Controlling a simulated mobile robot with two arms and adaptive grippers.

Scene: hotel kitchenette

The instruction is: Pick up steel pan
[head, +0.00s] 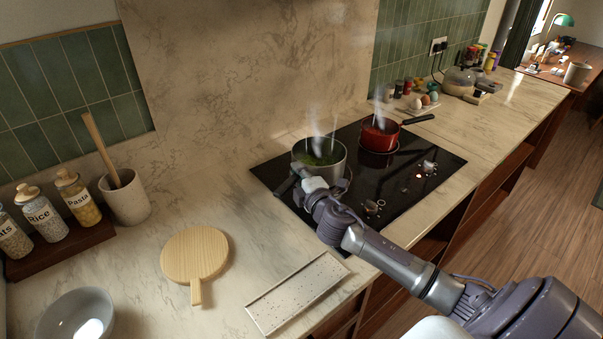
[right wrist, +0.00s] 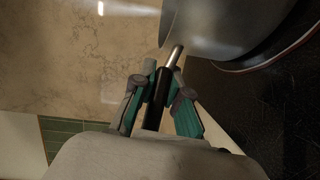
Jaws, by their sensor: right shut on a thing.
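The steel pan (head: 327,164) stands on the black cooktop in the head view, steaming, with green food inside. Its side wall shows large at the top of the right wrist view (right wrist: 225,28). My right gripper (head: 303,178) is at the left front of the pan. In the right wrist view my right gripper (right wrist: 160,98) is shut on the pan's dark handle (right wrist: 156,108), with a finger on each side. The handle is mostly hidden by the gripper in the head view. My left gripper is not in view.
A red pan (head: 379,135) steams on the cooktop (head: 408,172) to the right, its handle pointing right. A round wooden board (head: 195,254) and a speckled tray (head: 297,292) lie on the counter in front. Bare counter lies left of the cooktop.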

